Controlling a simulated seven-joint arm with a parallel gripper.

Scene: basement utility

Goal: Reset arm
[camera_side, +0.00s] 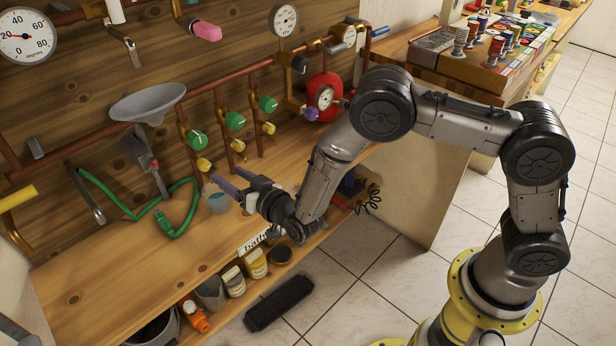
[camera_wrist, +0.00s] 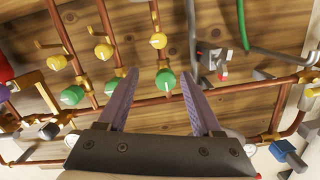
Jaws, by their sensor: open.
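My gripper (camera_side: 226,187) is over the wooden workbench, in front of the pipe wall in the side view. In the wrist view my gripper (camera_wrist: 158,80) shows two purple fingers spread apart with nothing between them. A green valve knob (camera_wrist: 165,81) appears between the fingertips but sits behind them on the pipes. My arm reaches in from the right, bent over the bench edge.
Copper pipes carry green knobs (camera_side: 235,120) and yellow knobs (camera_side: 268,128). A red tank with a gauge (camera_side: 324,97), a grey funnel (camera_side: 148,102) and a green hose (camera_side: 165,222) are nearby. Jars (camera_side: 256,263) stand on a lower shelf. The bench's front left (camera_side: 110,275) is clear.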

